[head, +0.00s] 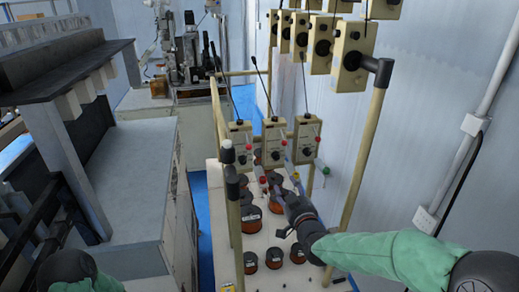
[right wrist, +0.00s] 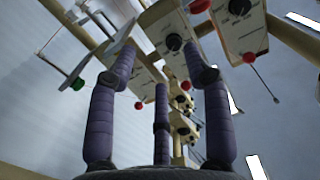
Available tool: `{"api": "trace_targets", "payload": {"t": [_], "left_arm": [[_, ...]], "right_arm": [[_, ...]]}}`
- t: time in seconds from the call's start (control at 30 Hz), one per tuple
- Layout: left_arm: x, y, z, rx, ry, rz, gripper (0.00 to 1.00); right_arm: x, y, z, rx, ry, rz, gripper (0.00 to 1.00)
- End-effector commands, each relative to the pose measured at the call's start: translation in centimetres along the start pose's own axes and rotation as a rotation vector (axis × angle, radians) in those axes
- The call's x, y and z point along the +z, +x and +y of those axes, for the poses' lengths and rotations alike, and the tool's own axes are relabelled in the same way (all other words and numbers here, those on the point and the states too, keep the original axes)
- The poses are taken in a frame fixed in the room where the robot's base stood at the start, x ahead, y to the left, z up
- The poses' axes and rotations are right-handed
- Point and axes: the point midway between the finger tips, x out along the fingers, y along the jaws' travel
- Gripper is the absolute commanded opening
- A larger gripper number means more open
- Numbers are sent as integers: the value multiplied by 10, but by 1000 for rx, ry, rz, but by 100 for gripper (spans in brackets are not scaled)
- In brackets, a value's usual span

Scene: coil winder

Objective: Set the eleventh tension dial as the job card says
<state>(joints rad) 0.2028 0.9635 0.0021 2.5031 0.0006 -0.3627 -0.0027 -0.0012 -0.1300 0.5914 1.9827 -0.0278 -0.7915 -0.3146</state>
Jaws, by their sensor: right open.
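Cream tension boxes with black dials hang in an upper row (head: 352,50) and a lower row (head: 273,142). I cannot tell which one is the eleventh, and no readable job card shows. My right gripper (head: 273,186) is open and empty, just below the lower boxes and above the spools. In the right wrist view its purple fingers (right wrist: 163,75) stand apart, with a tension box (right wrist: 168,32) and its black dial (right wrist: 175,42) beyond them. No finger visibly touches a dial. The dial markings are too small to read. My left gripper is out of view.
Dark-topped spools (head: 250,262) stand on a pale table below the boxes. Cream posts (head: 362,150) frame the rack, and thin rods rise from the lower boxes. A grey machine (head: 130,170) fills the left side. The wall with conduit (head: 455,160) bounds the right.

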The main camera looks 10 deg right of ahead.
Motion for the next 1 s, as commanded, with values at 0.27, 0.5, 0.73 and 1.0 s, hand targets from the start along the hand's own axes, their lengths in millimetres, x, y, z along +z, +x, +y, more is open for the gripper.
{"api": "trace_targets", "payload": {"t": [0.27,0.5,0.73,1.0], "left_arm": [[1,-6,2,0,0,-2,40],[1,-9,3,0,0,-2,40],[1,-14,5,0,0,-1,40],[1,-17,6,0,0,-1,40]], "right_arm": [[-37,1,4,13,-19,72,50],[-38,30,4,13,-18,69,50],[-41,65,5,13,-18,70,50],[-43,95,5,13,-17,70,50]]}}
